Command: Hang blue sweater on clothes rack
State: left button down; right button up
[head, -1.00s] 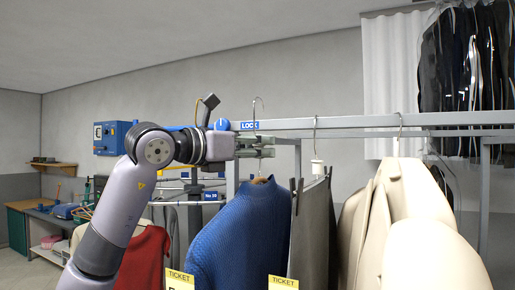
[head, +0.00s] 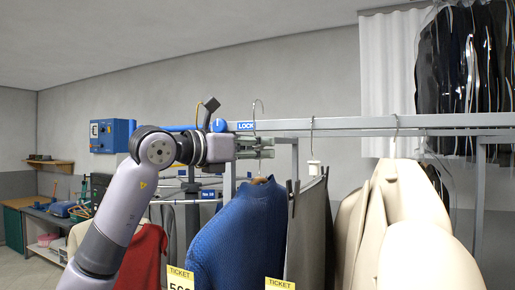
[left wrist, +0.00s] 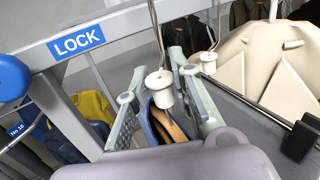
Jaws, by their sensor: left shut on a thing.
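The blue sweater (head: 240,232) hangs on a wooden hanger (left wrist: 172,126) below my left gripper (head: 256,147). The gripper is shut on the hanger's white neck (left wrist: 160,88), which shows between the fingers in the left wrist view. The metal hook (head: 259,108) rises above the clothes rack's top rail (head: 370,122), close to the blue LOCK label (head: 246,126). In the left wrist view its wire passes near the rail (left wrist: 110,28); I cannot tell whether the hook rests on it. The sweater is mostly hidden in the left wrist view. My right gripper is not in view.
Grey trousers (head: 308,235) hang just right of the sweater, clips close to my gripper. Cream coats (head: 410,205) hang farther right. A red garment (head: 143,258) hangs at the left, behind my arm. Yellow tickets (head: 280,284) show low in front.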

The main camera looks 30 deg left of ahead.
pick_arm(q)
jog(key=shift+w+a+r+p, duration=0.1)
jog(key=shift+w+p, duration=0.75)
jog(key=shift+w, duration=2.05)
jog(key=shift+f+b, duration=1.4)
jog(key=shift+f, duration=0.2)
jog(key=shift+f, duration=0.2)
jog(key=c, duration=1.4)
grip_release()
jog(key=shift+s, duration=0.15)
jog(key=shift+c, duration=0.2)
jog(key=shift+o, duration=0.6)
